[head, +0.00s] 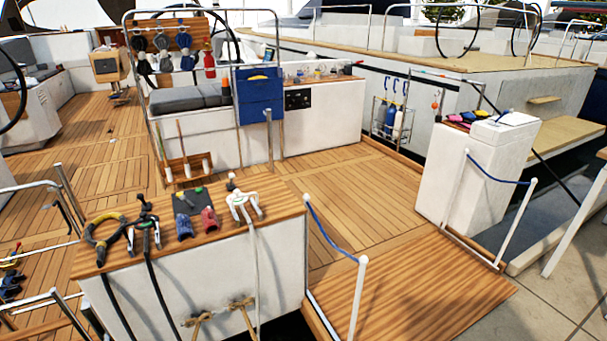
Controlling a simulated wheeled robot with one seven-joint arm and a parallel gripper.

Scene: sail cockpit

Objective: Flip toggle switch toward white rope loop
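My gripper is not in view. A small black panel (298,99) with small round details is set in the white wall of the cockpit bench; it is too small to tell whether it carries a toggle switch. No toggle switch can be made out for sure. On the near wooden-topped white box, a white looped item (244,205) stands at the right end, with a pale line hanging from it down the front. I cannot tell whether this is the white rope loop. Tan rope (240,303) is on fittings low on the box front.
The near box's wooden top (170,256) also bears a yellow-black looped item (104,238), a black clamp-like item (144,228) and blue-red items (194,214). White posts with blue rope (330,236) stand to its right. The teak deck (365,185) behind is clear.

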